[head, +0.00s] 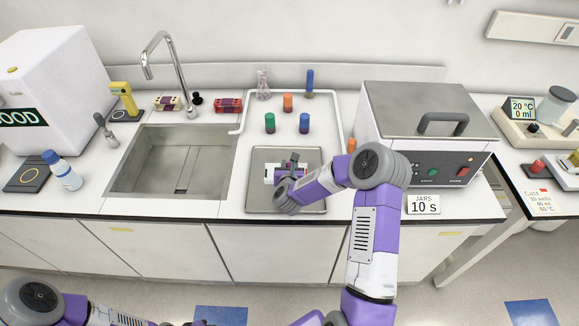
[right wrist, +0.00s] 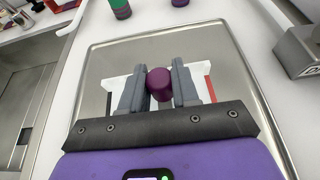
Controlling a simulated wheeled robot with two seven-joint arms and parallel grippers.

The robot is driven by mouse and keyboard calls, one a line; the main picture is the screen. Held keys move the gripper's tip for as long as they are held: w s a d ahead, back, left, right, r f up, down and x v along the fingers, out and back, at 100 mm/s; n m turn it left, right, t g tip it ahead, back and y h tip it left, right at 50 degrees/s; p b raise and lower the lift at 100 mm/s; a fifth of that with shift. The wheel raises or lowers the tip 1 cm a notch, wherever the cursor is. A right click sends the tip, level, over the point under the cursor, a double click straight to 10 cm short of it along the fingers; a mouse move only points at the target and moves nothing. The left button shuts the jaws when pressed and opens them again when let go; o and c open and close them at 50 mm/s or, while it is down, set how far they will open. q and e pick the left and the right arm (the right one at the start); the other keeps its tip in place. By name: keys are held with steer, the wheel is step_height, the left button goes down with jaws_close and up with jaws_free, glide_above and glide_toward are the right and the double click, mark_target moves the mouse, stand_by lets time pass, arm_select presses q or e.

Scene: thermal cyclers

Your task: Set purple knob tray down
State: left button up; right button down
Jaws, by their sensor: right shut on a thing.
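The purple knob (right wrist: 159,84) stands up between the two grey fingers of my right gripper (right wrist: 158,88), which is shut on it. The knob belongs to a small white tray (right wrist: 112,88) with a red part at its right end, mostly hidden behind the fingers. In the head view my right gripper (head: 290,168) and the white tray (head: 269,174) are over the steel tray (head: 262,205) on the counter. I cannot tell whether the white tray touches the steel. My left arm is at the bottom left; its gripper is cut off by the frame edge.
The sink (head: 175,160) lies to the left and a grey-lidded machine (head: 425,115) to the right. Behind the steel tray stand a green-capped tube (head: 270,123), a blue one (head: 304,123), an orange one (head: 288,102) and a flask (head: 263,85). The steel around the white tray is bare.

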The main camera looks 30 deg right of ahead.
steer(key=shift+r, duration=0.1)
steer(key=c, duration=0.8)
jaws_free()
